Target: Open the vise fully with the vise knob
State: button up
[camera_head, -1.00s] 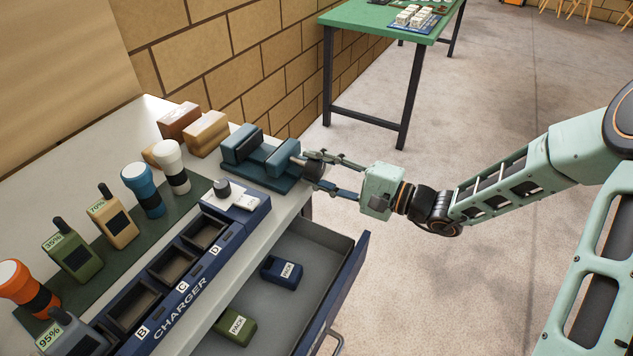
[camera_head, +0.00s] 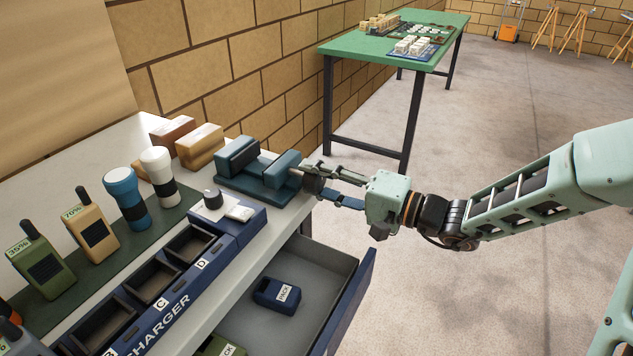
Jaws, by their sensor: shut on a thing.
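The blue-grey vise (camera_head: 257,178) sits at the far right corner of the white bench. Its two jaw blocks stand apart with a gap between them. The dark round vise knob (camera_head: 313,184) is at the vise's right end, beyond the bench edge. My gripper (camera_head: 317,183) reaches in from the right and is shut on the knob, one finger above it in the picture and one below. The fingers hide part of the knob.
A charger (camera_head: 172,295) with open bays, radios and flashlights (camera_head: 127,197) stand on the bench. An open drawer (camera_head: 343,308) holding packs juts out below. A green table (camera_head: 370,45) stands behind; the floor between is clear.

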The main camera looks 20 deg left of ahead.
jog(key=o, duration=1.2)
jog(key=shift+c, duration=0.2)
jog(key=s+d, duration=0.1)
jog(key=d, duration=1.1)
jog(key=shift+r, duration=0.2)
